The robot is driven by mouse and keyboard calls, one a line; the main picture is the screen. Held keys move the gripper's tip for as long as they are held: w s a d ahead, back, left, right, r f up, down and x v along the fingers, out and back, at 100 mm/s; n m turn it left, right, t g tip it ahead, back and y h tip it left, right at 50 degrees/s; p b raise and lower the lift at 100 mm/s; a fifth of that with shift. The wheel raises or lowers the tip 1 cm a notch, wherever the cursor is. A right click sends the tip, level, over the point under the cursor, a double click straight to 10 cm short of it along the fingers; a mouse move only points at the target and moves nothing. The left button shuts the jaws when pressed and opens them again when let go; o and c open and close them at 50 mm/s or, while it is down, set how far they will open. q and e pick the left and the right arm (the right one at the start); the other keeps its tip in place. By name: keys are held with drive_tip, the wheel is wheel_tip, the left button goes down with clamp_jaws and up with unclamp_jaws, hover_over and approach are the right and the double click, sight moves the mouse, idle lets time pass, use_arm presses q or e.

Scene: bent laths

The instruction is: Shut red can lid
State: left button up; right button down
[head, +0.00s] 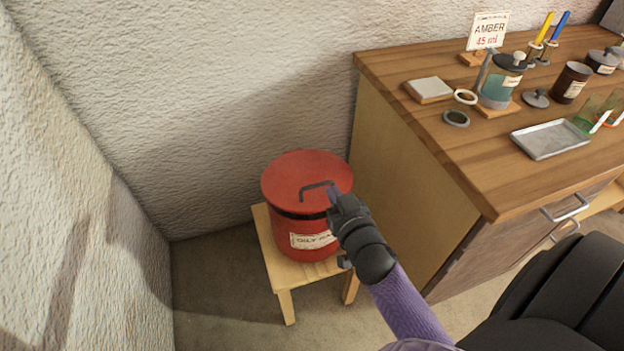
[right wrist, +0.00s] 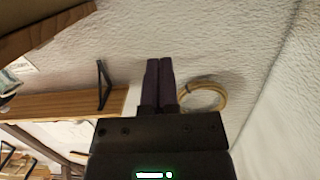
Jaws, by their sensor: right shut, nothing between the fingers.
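The red can (head: 297,238) stands upright on a small wooden stool, with a white label on its front. Its red lid (head: 290,170) lies level across the top, and a dark band shows under its front edge. A dark bent handle (head: 317,185) is on the lid. My right gripper (head: 333,193) is shut and empty, at the lid's right front edge near the handle; I cannot tell if it touches. Its closed fingers also show in the right wrist view (right wrist: 158,84), where the can is not seen. My left gripper is not in view.
The wooden stool (head: 270,245) stands close to the cabinet (head: 400,160). Rough walls close the corner. Floor left of the stool is clear.

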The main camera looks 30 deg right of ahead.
drive_tip(key=b+x, duration=0.1)
drive_tip(key=x, duration=0.3)
drive_tip(key=b+x, duration=0.1)
drive_tip(key=x, duration=0.2)
drive_tip(key=shift+w+d+f, duration=0.1)
drive_tip(key=shift+w+f, duration=0.2)
wheel_tip(320, 180, down, 3)
drive_tip(key=shift+s+f+b, duration=0.1)
drive_tip(key=shift+b, duration=1.15)
drive_tip(key=shift+f, duration=0.25)
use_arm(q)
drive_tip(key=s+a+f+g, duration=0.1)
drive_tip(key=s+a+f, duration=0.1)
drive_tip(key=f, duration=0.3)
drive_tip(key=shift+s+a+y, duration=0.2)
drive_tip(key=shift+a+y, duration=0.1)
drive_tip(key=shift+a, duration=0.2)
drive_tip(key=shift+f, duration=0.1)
